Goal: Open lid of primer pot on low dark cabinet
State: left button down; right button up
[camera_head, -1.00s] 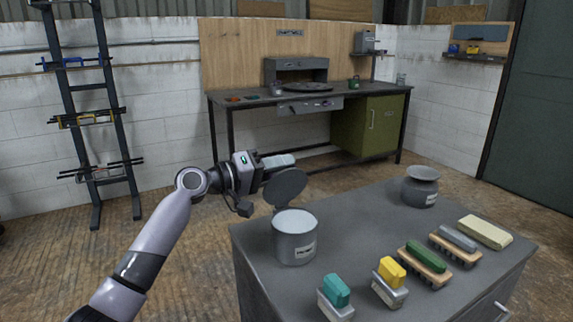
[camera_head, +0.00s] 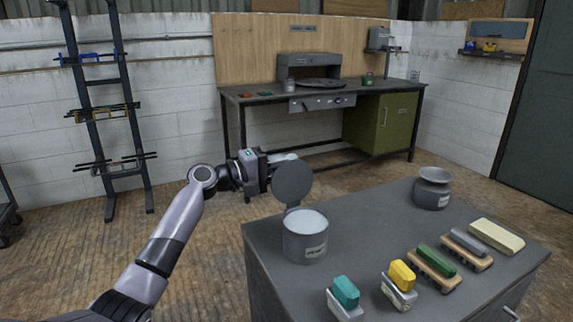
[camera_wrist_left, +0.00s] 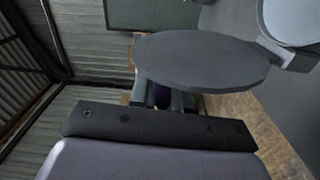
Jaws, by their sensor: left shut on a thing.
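The primer pot (camera_head: 305,248) is a grey labelled can near the left edge of the dark cabinet (camera_head: 375,220). Its round lid (camera_head: 293,184) stands steeply raised on a hinge at the rim, and the pale inside of the pot shows. My left gripper (camera_head: 284,158) is at the far upper side of the lid, shut on its edge; the lid partly hides the fingers. In the left wrist view the lid (camera_wrist_left: 205,62) spans the middle in front of the fingers, with the pot (camera_wrist_left: 295,22) at top right. My right gripper is not in view.
On the cabinet stand a second, open grey pot (camera_head: 432,190), a teal-topped block (camera_head: 345,292), a yellow-topped block (camera_head: 402,275), brushes (camera_head: 434,262) and a cream block (camera_head: 497,236). A workbench (camera_head: 320,95) and a rack (camera_head: 105,110) stand behind, with open floor between.

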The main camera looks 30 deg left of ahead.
aim_at(273, 170)
pick_arm(q)
jog(key=shift+f, duration=0.4)
jog(key=c, duration=1.2)
grip_release()
jog(key=shift+o, duration=0.2)
jog(key=shift+r, duration=0.15)
jog(key=shift+b+v, duration=0.6)
jog(key=shift+v, duration=3)
jog(key=shift+c, duration=0.3)
